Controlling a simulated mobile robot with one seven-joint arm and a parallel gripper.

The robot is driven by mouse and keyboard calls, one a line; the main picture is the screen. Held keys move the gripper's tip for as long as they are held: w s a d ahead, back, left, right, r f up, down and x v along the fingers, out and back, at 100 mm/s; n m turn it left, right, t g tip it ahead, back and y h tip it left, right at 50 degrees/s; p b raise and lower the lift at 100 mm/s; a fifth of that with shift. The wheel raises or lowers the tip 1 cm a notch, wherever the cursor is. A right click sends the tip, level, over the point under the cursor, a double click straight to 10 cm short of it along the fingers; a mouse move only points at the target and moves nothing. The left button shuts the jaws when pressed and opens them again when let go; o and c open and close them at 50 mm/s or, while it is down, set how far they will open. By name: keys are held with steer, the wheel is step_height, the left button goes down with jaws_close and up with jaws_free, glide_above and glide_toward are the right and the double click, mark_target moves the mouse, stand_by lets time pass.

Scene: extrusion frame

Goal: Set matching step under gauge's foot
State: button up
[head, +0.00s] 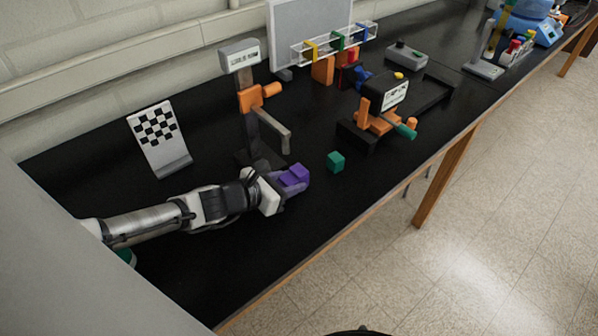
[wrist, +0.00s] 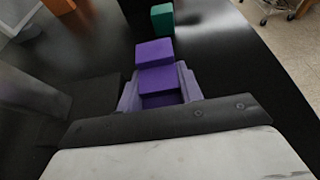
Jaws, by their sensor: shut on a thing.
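The gauge has a grey display head (head: 239,55), an orange slider (head: 250,98) on a dark upright, and a grey foot arm (head: 272,130) reaching out over the bench. The display's writing is too small to read. My gripper (head: 289,180) is near the bench, in front of and below the foot. It is shut on a purple step (head: 294,173), which also shows between the pale purple fingers in the wrist view (wrist: 156,77). The step shows two block-like levels. A green block (head: 335,161) stands apart to the right; the wrist view shows it beyond the step (wrist: 162,18).
A checkered board (head: 158,135) stands at the left. An orange-and-black fixture (head: 375,115) with a green handle stands right of the gauge. A rack of coloured pieces (head: 335,43) is behind. The black bench is clear around the green block; its front edge is close.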

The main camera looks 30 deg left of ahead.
steer(key=shift+s+f, duration=0.1)
steer(key=shift+s, duration=0.15)
steer(key=o, duration=1.1)
